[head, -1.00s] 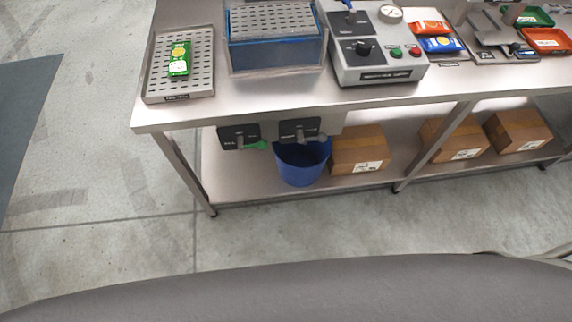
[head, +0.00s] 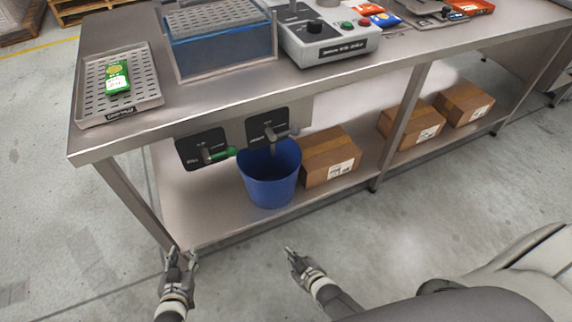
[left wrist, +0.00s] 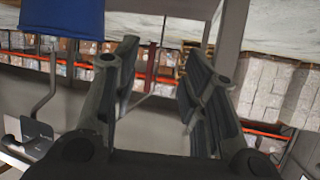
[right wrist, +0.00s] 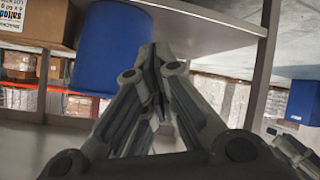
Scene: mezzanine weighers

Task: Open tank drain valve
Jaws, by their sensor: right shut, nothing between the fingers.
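The blue-tinted clear tank (head: 222,52) stands on the steel bench. Below the bench's front edge are two black valve panels. The left panel (head: 192,157) carries a lever with a green grip (head: 220,155) pointing right. The right panel (head: 262,122) carries a grey lever (head: 270,138) above a blue bucket (head: 270,177); its exact angle is hard to tell. My left gripper (head: 182,254) is open and empty, low in front of the bench's left leg. My right gripper (head: 291,252) is shut and empty, in front of and below the bucket. Both are apart from the valves.
The steel bench (head: 128,145) has a lower shelf with cardboard boxes (head: 327,160) right of the bucket. A perforated tray (head: 140,98) with a green packet and a control box (head: 325,48) are on top. The floor before the bench is clear.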

